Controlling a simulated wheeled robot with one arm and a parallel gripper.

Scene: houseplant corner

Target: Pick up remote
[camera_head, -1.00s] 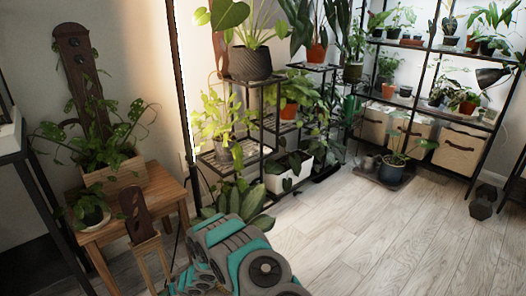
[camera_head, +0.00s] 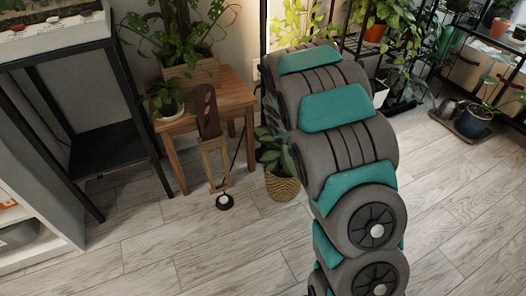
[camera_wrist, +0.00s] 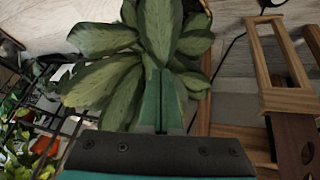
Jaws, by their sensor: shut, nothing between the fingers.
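I cannot make out a remote in either view. My gripper (camera_wrist: 160,100) shows in the wrist view with its teal fingers closed together and nothing between them. Its fingertips are in front of the broad green leaves of a plant (camera_wrist: 150,30); I cannot tell whether they touch. In the head view my grey and teal arm fills the middle right, and the gripper is hidden behind it.
A wooden side table (camera_head: 231,91) holds potted plants. A black table (camera_head: 62,53) is at left. Dark pot (camera_head: 474,121) stands at right. Front floor is largely clear.

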